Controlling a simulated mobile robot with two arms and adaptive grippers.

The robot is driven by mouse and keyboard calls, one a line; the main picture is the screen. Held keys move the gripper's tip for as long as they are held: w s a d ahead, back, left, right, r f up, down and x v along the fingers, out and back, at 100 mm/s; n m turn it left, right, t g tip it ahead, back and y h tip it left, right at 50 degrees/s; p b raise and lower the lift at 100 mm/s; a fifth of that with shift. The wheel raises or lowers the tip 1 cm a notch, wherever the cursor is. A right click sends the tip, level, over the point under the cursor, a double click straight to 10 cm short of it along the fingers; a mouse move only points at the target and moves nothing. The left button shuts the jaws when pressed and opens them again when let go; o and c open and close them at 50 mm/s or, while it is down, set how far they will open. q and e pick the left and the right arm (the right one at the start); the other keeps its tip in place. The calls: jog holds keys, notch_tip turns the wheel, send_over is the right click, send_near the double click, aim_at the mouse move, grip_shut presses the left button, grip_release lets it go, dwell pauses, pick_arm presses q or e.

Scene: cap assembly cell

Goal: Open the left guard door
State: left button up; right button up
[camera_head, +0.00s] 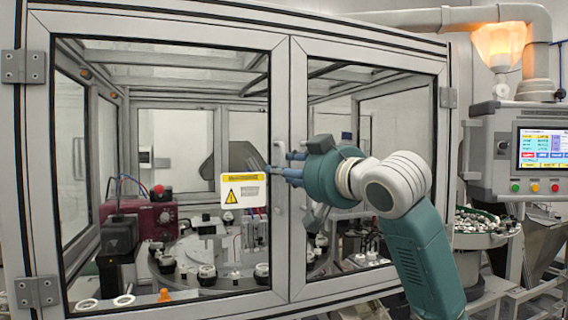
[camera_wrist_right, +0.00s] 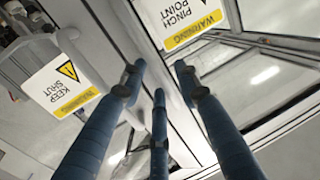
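The left guard door (camera_head: 281,235) is a grey-framed clear panel, hinged at the left, and it stands shut beside the right door. A yellow-and-white warning sign (camera_head: 243,191) is on its lower right part. My right gripper (camera_head: 279,170) is in front of the stiles where the two doors meet, just above and right of the sign. In the right wrist view my right gripper (camera_wrist_right: 160,72) has its blue fingers spread apart, with nothing seen between them but the door frame behind. My left gripper is not in view.
The right guard door (camera_head: 365,45) is shut, partly hidden by my right arm. Behind the glass are a round table (camera_head: 205,285) with parts and a red machine (camera_head: 150,220). A control panel (camera_head: 520,150) and a parts bowl (camera_head: 485,238) stand at the right.

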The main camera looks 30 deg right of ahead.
jog(key=shift+w, duration=0.6)
grip_shut()
jog(key=shift+f, duration=0.1)
